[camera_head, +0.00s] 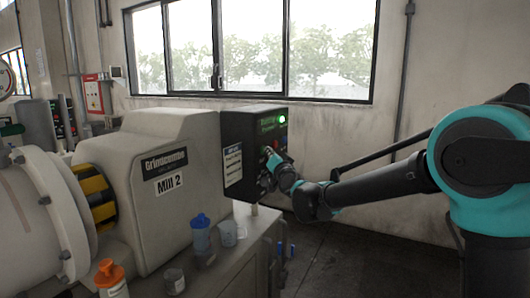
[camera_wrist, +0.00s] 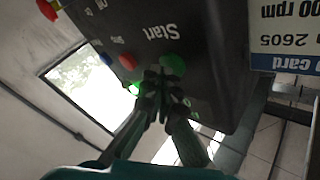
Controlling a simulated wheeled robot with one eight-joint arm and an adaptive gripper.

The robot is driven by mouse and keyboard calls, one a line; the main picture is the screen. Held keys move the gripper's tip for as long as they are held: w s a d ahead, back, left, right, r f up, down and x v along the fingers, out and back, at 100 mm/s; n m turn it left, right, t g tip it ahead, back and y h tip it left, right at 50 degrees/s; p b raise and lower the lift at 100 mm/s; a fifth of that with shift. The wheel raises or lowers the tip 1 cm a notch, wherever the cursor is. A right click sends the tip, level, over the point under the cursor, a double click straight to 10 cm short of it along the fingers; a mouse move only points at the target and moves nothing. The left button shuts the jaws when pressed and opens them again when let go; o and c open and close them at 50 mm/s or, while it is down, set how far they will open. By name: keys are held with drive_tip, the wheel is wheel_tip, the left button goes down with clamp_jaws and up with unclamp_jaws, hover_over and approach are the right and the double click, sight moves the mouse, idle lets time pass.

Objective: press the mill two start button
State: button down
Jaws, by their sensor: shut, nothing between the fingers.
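The mill, labelled Mill 2 (camera_head: 160,165), stands left of centre in the head view, with a dark control box (camera_head: 236,140) on its right end. In the wrist view the box is seen upside down, and a round green button (camera_wrist: 173,64) sits beside the word Start. My gripper (camera_wrist: 158,76) is shut and empty, its fingertips at the green button's edge; I cannot tell whether they touch it. In the head view my gripper (camera_head: 269,153) is at the box's button face, and the green button cannot be made out there.
A lit green lamp (camera_head: 282,119) is on the box; a red button (camera_wrist: 128,61), a blue button (camera_wrist: 105,58) and a red knob (camera_wrist: 47,9) also show. Floor at right is clear.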

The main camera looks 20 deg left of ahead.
idle(0.4)
drive_tip(key=shift+s+d, duration=0.1)
drive_tip(key=shift+d, duration=0.75)
drive_tip(key=shift+s+d, duration=0.2)
drive_tip(key=shift+d, duration=2.3)
